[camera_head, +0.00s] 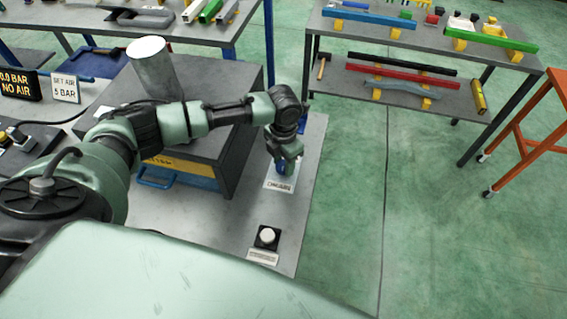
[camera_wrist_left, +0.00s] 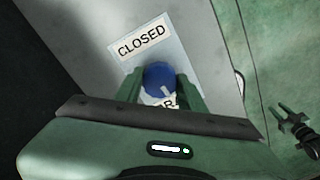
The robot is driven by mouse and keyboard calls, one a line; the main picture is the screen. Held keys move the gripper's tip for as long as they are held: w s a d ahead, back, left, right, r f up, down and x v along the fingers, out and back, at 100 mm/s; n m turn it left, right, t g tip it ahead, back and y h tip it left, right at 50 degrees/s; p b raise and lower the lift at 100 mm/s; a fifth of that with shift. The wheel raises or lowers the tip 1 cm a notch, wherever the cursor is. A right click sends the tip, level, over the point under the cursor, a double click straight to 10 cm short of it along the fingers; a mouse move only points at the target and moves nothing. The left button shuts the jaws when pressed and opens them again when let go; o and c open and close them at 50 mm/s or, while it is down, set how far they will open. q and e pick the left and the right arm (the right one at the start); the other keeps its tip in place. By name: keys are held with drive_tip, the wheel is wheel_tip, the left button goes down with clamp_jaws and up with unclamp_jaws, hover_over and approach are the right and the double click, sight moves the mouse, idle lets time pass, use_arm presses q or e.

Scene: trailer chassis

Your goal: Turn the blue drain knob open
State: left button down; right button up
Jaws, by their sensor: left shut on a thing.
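The blue drain knob (camera_wrist_left: 158,78) shows in the left wrist view between the two green fingers of my left gripper (camera_wrist_left: 160,88), which is shut on it. A light pointer mark shows on the knob. A white label reading CLOSED (camera_wrist_left: 142,40) lies beyond the knob, and another label is partly hidden by the gripper. In the head view my left gripper (camera_head: 284,165) points down over the DRAIN plate (camera_head: 280,184) on the grey bench top. Only a bit of the blue knob (camera_head: 281,168) shows there.
A dark box with a yellow label (camera_head: 187,165) and blue handle stands left of the plate, a metal cylinder (camera_head: 152,68) on top. A white button on a black base (camera_head: 267,237) sits nearer. A sign (camera_head: 66,88) reads SET AIR 5 BAR. Green floor is clear right of the bench.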

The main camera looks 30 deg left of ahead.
sight(283, 165)
use_arm(q)
drive_tip(key=shift+m, duration=0.9)
drive_tip(key=c, duration=0.9)
unclamp_jaws()
drive_tip(key=shift+o, duration=0.2)
wheel_tip(283, 165, up, 7)
drive_tip(key=shift+f+b, duration=0.1)
drive_tip(key=shift+b, duration=1.05)
drive_tip(key=shift+r, duration=0.5)
